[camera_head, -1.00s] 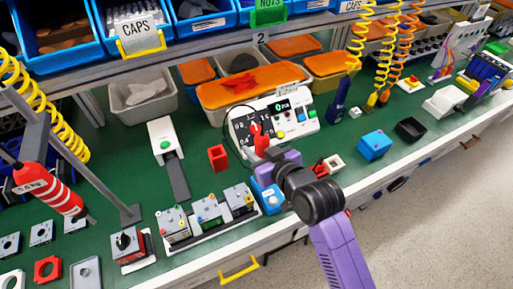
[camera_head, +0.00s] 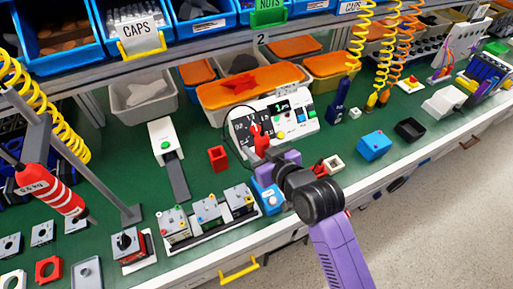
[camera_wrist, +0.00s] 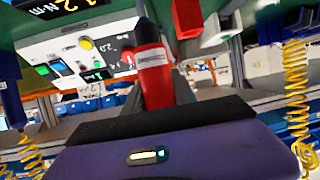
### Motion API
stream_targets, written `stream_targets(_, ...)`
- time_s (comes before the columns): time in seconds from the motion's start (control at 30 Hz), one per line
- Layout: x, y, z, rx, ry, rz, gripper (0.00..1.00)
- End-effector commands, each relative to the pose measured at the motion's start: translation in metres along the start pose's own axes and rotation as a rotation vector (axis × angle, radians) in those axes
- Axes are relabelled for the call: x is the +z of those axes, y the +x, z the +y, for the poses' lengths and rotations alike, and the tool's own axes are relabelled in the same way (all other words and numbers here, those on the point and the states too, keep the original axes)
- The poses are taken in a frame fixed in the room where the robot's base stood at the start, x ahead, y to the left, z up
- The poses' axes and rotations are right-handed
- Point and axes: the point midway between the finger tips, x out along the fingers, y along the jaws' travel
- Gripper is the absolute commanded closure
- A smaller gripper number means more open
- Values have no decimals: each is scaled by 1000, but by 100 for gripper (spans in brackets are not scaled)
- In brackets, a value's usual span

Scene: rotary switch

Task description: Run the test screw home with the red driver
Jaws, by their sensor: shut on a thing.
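My gripper (camera_head: 268,153) is shut on the red driver (camera_head: 259,139) and holds it at the front of the white test panel (camera_head: 297,124). The driver's tip and the test screw are hidden behind the handle. The panel (camera_wrist: 62,52) has a lit green display, coloured buttons and a dark dial plate; yellow digits with Nm show at the wrist view's upper left.
An open red holder (camera_head: 217,158) stands left of the panel. A blue box with a white knob (camera_head: 269,198) sits close under my gripper. A blue bottle-like tool (camera_head: 338,101), a blue box (camera_head: 374,145) and a black tray (camera_head: 410,129) stand to the right. Green bench shows between them.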

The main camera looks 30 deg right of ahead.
Motion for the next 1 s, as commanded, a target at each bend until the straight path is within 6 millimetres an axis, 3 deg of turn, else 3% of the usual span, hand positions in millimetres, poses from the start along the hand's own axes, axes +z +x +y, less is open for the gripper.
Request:
stream_targets(0.6, -40, -16, 0, 0, -1, 6, 100)
stream_targets(1.0, -42, -17, -1, -1, -1, 6, 100)
